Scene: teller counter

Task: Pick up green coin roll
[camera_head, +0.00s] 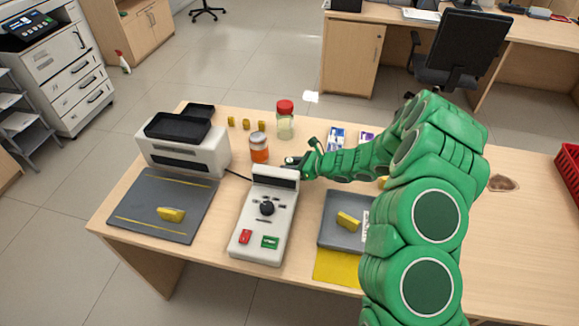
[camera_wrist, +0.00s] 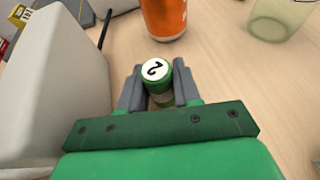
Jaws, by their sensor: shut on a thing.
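The green coin roll (camera_wrist: 156,72) stands between my two grey fingers in the wrist view, with a white top end marked with a dark numeral. My gripper (camera_wrist: 160,88) is shut on it, one finger on each side. In the head view my green arm reaches in from the right, and my gripper (camera_head: 294,162) is just behind the top of the white counter device. The roll is hard to make out there. Whether its base touches the table, I cannot tell.
An orange jar (camera_head: 259,148) and a red-lidded glass jar (camera_head: 285,122) stand behind my gripper. The white device (camera_head: 262,220) is close in front. A printer (camera_head: 184,145), a dark mat (camera_head: 150,205) and a grey tray (camera_head: 336,233) with a yellow block are nearby.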

